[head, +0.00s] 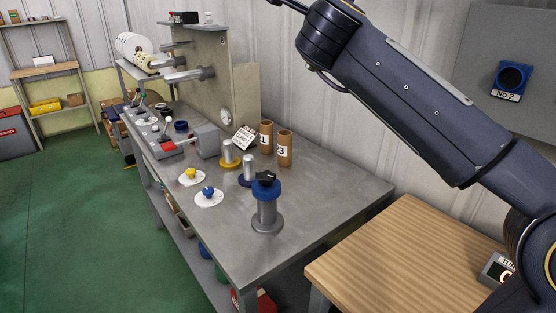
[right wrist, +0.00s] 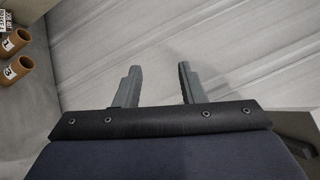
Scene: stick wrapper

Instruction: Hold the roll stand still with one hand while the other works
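A grey post on a round base (head: 266,222) stands upright near the front of the metal bench, with a blue ring and black top piece (head: 266,182); it looks like a roll stand. Behind it are a thinner post with a dark blue base (head: 248,172) and one with a yellow base (head: 229,155). My right arm crosses the upper right of the head view, away from the stands. My right gripper (right wrist: 158,82) is open and empty in the right wrist view, with pale wall beyond it. My left gripper is not in view.
Two brown tubes (head: 284,148) stand near the back of the metal bench (head: 335,192); both also show at left in the right wrist view (right wrist: 14,72). White discs with yellow and blue knobs (head: 208,197) lie left of the front stand. A wooden table (head: 400,255) is at right.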

